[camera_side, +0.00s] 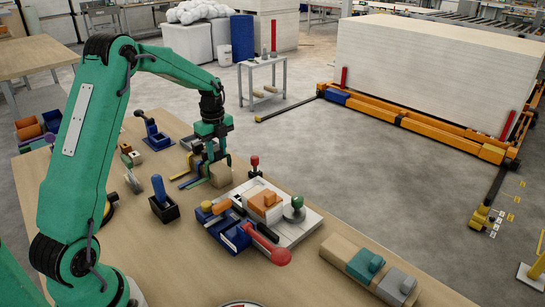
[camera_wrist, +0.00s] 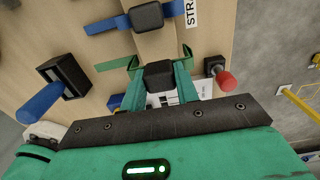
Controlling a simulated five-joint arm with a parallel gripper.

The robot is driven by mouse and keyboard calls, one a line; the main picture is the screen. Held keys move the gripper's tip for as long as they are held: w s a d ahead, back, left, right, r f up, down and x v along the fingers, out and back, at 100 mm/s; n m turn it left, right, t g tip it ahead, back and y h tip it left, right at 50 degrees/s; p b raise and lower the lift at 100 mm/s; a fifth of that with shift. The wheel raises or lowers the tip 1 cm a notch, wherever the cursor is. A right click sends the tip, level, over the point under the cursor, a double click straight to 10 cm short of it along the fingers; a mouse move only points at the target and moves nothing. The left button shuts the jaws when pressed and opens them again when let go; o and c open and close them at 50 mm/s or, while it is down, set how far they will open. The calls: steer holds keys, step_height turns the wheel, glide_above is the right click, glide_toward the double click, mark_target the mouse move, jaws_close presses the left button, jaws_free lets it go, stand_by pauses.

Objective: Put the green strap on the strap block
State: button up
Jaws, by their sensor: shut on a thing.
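In the wrist view my gripper (camera_wrist: 160,82) is shut on the dark middle piece of the green strap (camera_wrist: 118,64). The strap's green ends stick out to both sides of the fingers. The tan strap block (camera_side: 221,175) is beside and below the gripper; in the wrist view the block (camera_wrist: 156,42) runs up from the held strap. A blue strap (camera_wrist: 108,25) with a dark middle piece lies across it. I cannot tell whether the green strap touches the block.
A dark holder with a blue handle (camera_side: 161,198) stands to the left. A white board with blue and orange parts (camera_side: 265,203) and a red-knobbed lever (camera_side: 280,256) is to the right. A tan block with teal and grey pieces (camera_side: 367,266) lies farther right.

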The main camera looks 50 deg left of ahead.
steer(key=shift+f, duration=1.5)
steer(key=o, duration=1.1)
steer(key=shift+r, duration=3.9)
steer(key=shift+r, duration=0.1)
